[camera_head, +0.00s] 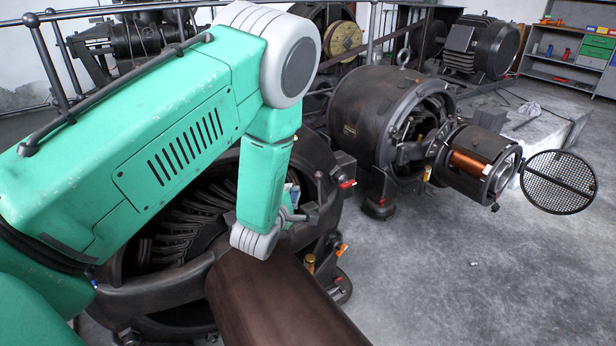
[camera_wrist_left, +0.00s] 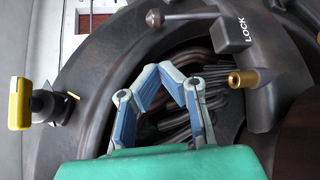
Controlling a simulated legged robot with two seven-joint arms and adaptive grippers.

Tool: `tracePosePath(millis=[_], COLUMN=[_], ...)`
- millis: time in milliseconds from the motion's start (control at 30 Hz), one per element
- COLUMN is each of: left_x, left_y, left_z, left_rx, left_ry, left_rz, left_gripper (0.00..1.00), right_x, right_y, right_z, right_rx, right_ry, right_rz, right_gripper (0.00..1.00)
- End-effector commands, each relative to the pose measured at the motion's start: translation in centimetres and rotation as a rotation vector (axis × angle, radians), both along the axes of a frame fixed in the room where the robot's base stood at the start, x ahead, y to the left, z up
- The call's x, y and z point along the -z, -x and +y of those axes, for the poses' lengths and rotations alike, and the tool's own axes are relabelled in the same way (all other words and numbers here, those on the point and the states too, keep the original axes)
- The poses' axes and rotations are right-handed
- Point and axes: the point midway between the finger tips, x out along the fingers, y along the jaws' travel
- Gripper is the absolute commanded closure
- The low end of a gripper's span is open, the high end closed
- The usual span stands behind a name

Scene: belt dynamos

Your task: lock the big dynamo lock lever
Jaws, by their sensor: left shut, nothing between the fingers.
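The big dynamo (camera_head: 325,240) is the large dark machine in front, partly hidden behind my left arm. In the left wrist view its dark ring frame (camera_wrist_left: 85,75) carries a black block marked LOCK (camera_wrist_left: 234,32). A lock lever (camera_wrist_left: 190,17), a thin rod with a round knob, sticks out left from this block. My left gripper (camera_wrist_left: 161,70) has its grey-blue fingers together and empty, below the lever and apart from it, in front of the dynamo's coils. In the head view the gripper (camera_head: 297,208) shows only partly beside my green forearm. My right gripper is not in view.
A brass fitting (camera_wrist_left: 243,79) sits below the LOCK block, and a yellow-handled part (camera_wrist_left: 20,103) at left. A brown cylinder (camera_head: 275,300) juts toward the front. A second dynamo (camera_head: 370,115) with an open mesh cover (camera_head: 558,182) stands behind.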

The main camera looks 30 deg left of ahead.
Motion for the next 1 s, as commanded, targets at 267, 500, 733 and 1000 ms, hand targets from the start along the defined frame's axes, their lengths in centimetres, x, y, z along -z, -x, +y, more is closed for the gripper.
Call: tracePosePath(millis=[267,500,733,1000], left_x=[0.6,1.7,2.3,2.4], left_y=[-1.2,-5.3,-8.4,-9.5], left_z=[0.6,1.8,2.6,3.0], left_rx=[0.001,0.003,0.002,0.001], left_ry=[0.004,0.004,0.002,0.006], left_rz=[-0.001,-0.002,0.0,0.0], left_gripper=[1.0,1.0,1.0,1.0], right_x=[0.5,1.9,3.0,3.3], right_y=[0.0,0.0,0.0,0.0], right_z=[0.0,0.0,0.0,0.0], right_rx=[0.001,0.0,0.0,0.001], right_ry=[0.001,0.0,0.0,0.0], right_rz=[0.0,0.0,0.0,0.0], right_gripper=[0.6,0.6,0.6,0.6])
